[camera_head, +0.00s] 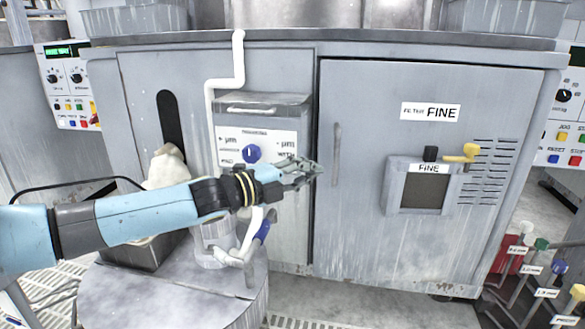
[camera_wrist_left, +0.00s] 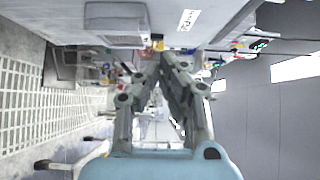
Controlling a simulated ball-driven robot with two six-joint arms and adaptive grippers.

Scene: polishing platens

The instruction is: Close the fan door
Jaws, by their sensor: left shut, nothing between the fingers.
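The grey cabinet door (camera_head: 370,240) marked FINE fills the right part of the cabinet front in the head view. It has a vertical handle (camera_head: 337,155) near its left edge, a dark window and vent slots. It looks flush or nearly flush with the frame; I cannot tell if a narrow gap is left. My left gripper (camera_head: 306,172) is shut and empty, its tips in front of the door's left edge, just left of the handle. Contact cannot be told. The left wrist view shows its fingers (camera_wrist_left: 161,58) together, with the door window (camera_wrist_left: 115,22) beyond. My right gripper is not in view.
A control box with a blue knob (camera_head: 252,154) and a white pipe (camera_head: 210,110) are left of the door. A round drum (camera_head: 170,295) with a metal cup stands below my left arm. Coloured labelled valves (camera_head: 530,270) stand at lower right. Floor before the door looks clear.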

